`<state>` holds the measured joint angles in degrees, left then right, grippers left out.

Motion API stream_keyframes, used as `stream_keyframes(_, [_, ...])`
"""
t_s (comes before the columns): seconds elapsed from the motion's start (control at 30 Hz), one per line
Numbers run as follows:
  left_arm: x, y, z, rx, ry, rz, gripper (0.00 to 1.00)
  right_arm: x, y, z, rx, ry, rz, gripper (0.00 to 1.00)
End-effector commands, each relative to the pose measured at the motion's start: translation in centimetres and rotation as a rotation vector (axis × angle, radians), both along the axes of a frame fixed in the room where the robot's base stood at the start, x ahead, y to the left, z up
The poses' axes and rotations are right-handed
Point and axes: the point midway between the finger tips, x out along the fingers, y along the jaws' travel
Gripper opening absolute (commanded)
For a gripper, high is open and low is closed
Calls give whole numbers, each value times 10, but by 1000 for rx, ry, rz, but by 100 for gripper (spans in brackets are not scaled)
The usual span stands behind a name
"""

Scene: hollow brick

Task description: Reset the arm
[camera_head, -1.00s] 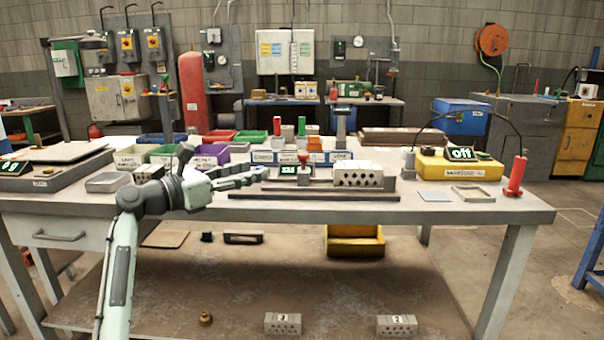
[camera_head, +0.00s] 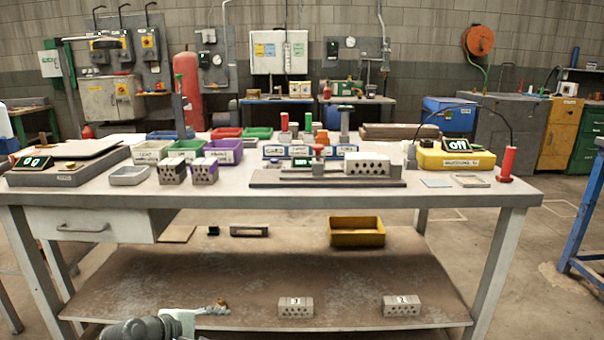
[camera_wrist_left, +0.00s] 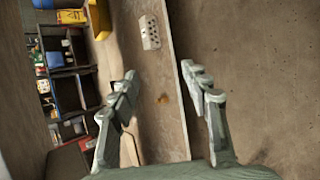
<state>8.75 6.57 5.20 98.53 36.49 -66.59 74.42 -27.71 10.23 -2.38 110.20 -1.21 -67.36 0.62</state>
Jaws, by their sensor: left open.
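My left gripper (camera_head: 212,310) is low at the bottom of the head view, in front of the table's lower shelf (camera_head: 240,285). In the left wrist view its two fingers (camera_wrist_left: 165,90) are spread apart with nothing between them. Beyond them the wrist view shows the shelf (camera_wrist_left: 160,50), a small brass piece (camera_wrist_left: 163,98) and a hollow brick (camera_wrist_left: 149,32). In the head view the brass piece shows just behind the fingertips. My right gripper is not in view.
Two hollow bricks stand on the lower shelf, one in the middle (camera_head: 295,307) and one at right (camera_head: 402,306). A yellow bin (camera_head: 357,231) is at its back. The tabletop (camera_head: 330,198) above carries bins, several bricks and a yellow scale (camera_head: 457,160).

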Motion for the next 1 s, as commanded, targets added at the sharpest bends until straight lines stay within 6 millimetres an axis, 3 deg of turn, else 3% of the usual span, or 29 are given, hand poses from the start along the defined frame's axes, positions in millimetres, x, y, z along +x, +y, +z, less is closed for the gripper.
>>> stream_keyframes(0.03, [-28, 7, -34, 135, 12, -71, 47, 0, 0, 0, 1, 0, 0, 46])
stream_keyframes(0.2, [-121, 33, -121, 590, 36, -406, 47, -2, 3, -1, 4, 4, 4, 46])
stream_keyframes(0.33, [-198, 54, -168, 886, 69, -728, 47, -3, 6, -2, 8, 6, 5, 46])
stream_keyframes(0.4, [-235, 63, -184, 1007, 85, -898, 47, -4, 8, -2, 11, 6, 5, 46])
stream_keyframes(0.5, [-274, 74, -197, 1129, 102, -1100, 47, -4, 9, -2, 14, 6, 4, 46])
stream_keyframes(0.67, [-304, 82, -204, 1213, 110, -1268, 47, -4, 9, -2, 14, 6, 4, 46])
stream_keyframes(1.0, [-306, 83, -205, 1222, 110, -1286, 47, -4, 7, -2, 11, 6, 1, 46])
